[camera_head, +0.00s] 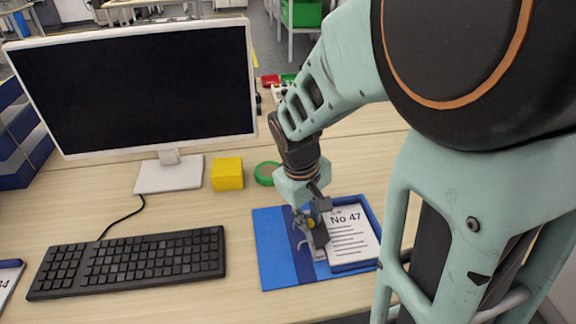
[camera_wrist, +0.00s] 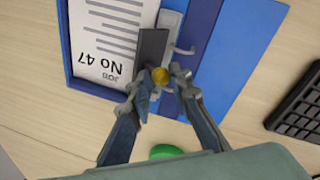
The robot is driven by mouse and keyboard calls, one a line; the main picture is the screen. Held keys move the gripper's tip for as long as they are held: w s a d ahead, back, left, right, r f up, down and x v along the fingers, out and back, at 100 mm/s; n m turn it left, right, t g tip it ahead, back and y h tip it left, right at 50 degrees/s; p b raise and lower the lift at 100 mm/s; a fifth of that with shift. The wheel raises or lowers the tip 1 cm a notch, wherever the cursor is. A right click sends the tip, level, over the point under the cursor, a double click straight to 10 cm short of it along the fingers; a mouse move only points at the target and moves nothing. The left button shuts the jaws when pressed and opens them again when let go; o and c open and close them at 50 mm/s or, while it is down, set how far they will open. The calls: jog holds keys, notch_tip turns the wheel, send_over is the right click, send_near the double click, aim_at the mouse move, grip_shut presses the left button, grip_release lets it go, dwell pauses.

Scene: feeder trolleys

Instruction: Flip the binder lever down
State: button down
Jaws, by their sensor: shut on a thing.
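A blue binder (camera_head: 275,262) lies open on the desk, its printed "No 47" sheet (camera_head: 350,238) on the right side. It also shows in the wrist view (camera_wrist: 232,50), with the sheet (camera_wrist: 108,38) at the left. A grey metal ring mechanism (camera_wrist: 170,20) runs along the binder's middle, with curved rings beside it. My gripper (camera_head: 311,221) reaches down over this mechanism. In the wrist view its fingertips (camera_wrist: 161,78) are closed around the lever's yellow knob (camera_wrist: 160,76). The fingers hide most of the lever, so its exact angle is unclear.
A monitor (camera_head: 140,90) stands behind at the left, with a black keyboard (camera_head: 130,262) in front. A yellow block (camera_head: 227,173) and a green tape roll (camera_head: 266,173) sit behind the binder. Another binder edge (camera_head: 10,275) shows at far left.

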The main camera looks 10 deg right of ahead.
aim_at(324, 223)
jog(key=shift+s+d+y, duration=0.1)
jog(key=shift+d+y, duration=0.35)
jog(key=shift+y, duration=0.25)
jog(key=shift+d+f+y+b, duration=0.25)
jog(key=shift+d+y+b, duration=0.35)
jog(key=shift+y+b, duration=0.5)
jog(key=y+b, duration=0.1)
jog(key=b, duration=0.1)
jog(key=d+y+b, duration=0.1)
jog(key=y+b, duration=0.1)
jog(key=shift+d+f+b, duration=0.3)
jog(key=shift+f+b, duration=0.05)
jog(key=y+b, duration=0.1)
jog(key=d+y+b, duration=0.1)
jog(key=y+b, duration=0.1)
jog(key=shift+d+f+b, duration=0.1)
jog(key=shift+d+b, duration=0.05)
jog(key=shift+b, duration=0.15)
jog(key=shift+y, duration=0.3)
jog(key=c, duration=1.9)
grip_release()
jog(key=shift+o, duration=0.4)
jog(key=shift+d+m, duration=0.1)
jog(key=shift+m, duration=0.2)
